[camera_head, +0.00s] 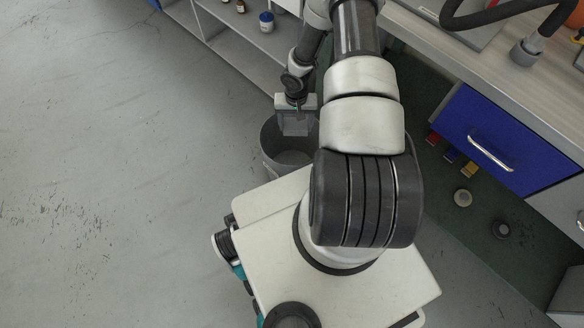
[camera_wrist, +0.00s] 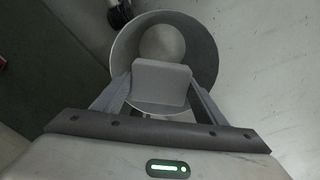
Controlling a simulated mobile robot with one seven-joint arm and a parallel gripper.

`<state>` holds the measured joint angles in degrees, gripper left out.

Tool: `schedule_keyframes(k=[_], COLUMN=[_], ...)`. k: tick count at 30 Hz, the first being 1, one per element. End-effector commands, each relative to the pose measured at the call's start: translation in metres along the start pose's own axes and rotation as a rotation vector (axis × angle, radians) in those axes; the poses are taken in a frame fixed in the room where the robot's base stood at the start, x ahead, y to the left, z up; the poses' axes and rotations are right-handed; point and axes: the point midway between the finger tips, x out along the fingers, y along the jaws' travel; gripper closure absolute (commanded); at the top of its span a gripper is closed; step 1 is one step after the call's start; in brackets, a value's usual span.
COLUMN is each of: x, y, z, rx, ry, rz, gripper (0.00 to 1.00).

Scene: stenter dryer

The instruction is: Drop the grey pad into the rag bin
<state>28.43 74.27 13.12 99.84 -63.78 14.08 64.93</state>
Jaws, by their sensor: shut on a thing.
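The grey pad (camera_wrist: 160,82) is a light grey block between the two fingers of my gripper (camera_wrist: 160,88) in the wrist view. My gripper is shut on it. In the head view the pad (camera_head: 295,124) hangs below my gripper (camera_head: 295,116), over the mouth of the rag bin. The rag bin (camera_head: 270,150) is a round grey bucket on the floor beside my base, partly hidden by my arm. In the wrist view the bin (camera_wrist: 208,50) lies beneath the pad, and a pale round area shows at its bottom.
An open shelf unit (camera_head: 240,38) with small jars (camera_head: 266,20) stands behind the bin. A workbench (camera_head: 480,70) with a blue drawer (camera_head: 490,140) is at the right. Small items lie on the floor under it. The floor at left is clear.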

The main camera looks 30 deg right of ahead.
Motion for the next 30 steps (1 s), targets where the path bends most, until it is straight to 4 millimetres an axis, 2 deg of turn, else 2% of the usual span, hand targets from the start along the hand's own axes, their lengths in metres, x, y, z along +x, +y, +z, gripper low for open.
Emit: schedule_keyframes(k=[1, 6, 19, 20, 23, 30], x=[0.01, 0.024, 0.029, 0.029, 0.029, 0.029], y=[0.0, 0.0, 0.0, 0.0, 0.0, 0.0], z=[0.0, 0.0, -0.001, -0.001, -0.001, -0.001], rx=[0.001, 0.001, 0.0, 0.0, 0.0, 0.0], ry=[0.0, 0.0, 0.001, 0.001, 0.001, 0.001], rz=[0.0, 0.0, 0.0, 0.0, 0.0, 0.0], gripper=[0.55, 0.55, 0.55, 0.29, 0.13, 0.13])
